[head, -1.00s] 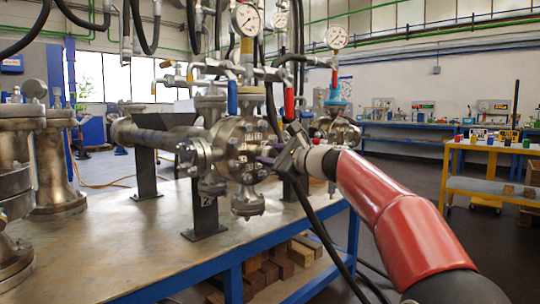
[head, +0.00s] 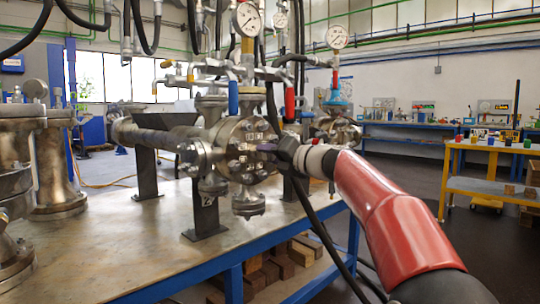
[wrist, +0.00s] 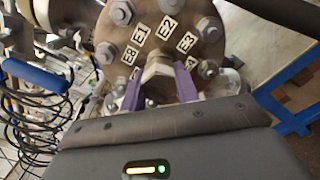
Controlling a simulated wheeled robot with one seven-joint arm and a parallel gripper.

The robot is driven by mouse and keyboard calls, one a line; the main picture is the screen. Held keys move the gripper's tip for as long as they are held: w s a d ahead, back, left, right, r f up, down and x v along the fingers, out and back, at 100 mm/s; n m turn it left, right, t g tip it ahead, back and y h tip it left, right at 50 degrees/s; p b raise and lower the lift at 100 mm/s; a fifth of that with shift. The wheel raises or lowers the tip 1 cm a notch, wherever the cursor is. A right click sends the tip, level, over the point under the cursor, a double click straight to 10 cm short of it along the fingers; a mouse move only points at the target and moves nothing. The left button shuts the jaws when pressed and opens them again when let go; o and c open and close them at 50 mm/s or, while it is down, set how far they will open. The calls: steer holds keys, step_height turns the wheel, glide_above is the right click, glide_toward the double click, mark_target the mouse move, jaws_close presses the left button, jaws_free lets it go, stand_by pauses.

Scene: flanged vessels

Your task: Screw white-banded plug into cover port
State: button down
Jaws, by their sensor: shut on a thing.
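The round metal cover (head: 243,132) closes the near end of the flanged vessel on the bench. In the wrist view its face (wrist: 185,22) carries white labels E8, E1, E2 and E3 and a ring of bolts. My gripper (head: 268,148) reaches it from the right. In the wrist view my gripper's purple fingers (wrist: 159,80) are shut on the plug (wrist: 157,66), a pale metal piece against the cover face. The white band cannot be made out. The port and the plug's thread are hidden, so I cannot tell how deep the plug sits.
Pressure gauges (head: 247,19), valves and hoses crowd above the vessel. A blue-handled tool or valve (wrist: 35,75) and coiled lines lie left in the wrist view. A black cable hangs beside my gripper. Other flanged vessels (head: 57,160) stand left; the bench top (head: 130,235) in front is bare.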

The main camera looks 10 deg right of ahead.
steer(key=shift+m, duration=0.4)
steer(key=c, duration=1)
jaws_free()
steer(key=shift+o, duration=0.2)
steer(key=v, duration=0.8)
steer(key=shift+w, duration=0.1)
steer(key=shift+c, duration=0.4)
